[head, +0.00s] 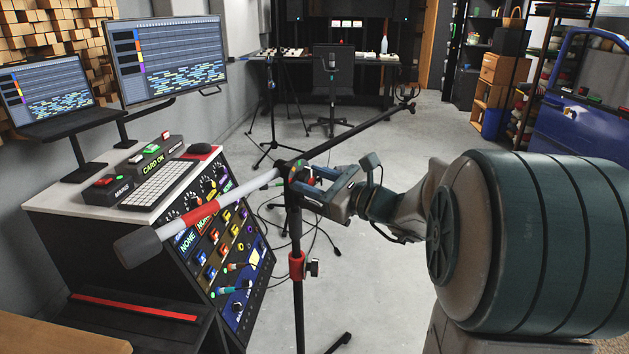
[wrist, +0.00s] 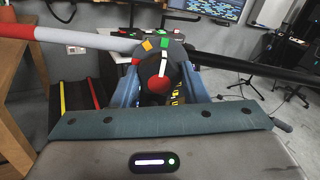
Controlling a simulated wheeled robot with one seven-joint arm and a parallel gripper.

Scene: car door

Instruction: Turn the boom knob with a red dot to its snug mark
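The boom knob (wrist: 160,72) is a dark round knob with a red dot and a white pointer line, facing me in the wrist view. The pointer tilts slightly right of straight up. The knob also shows in the head view (head: 304,172), at the stand's top joint. My gripper (wrist: 160,80) has a blue finger on each side of the knob, close to it. In the head view my gripper (head: 316,184) reaches the joint from the right. Finger contact is unclear.
The boom pole (head: 358,128) crosses the joint, its red and white sleeve (head: 205,214) at lower left. The stand post (head: 297,232) drops to the floor, with a red collar. A console (head: 212,235) with many knobs stands left. Open floor (head: 400,275) lies right of the stand.

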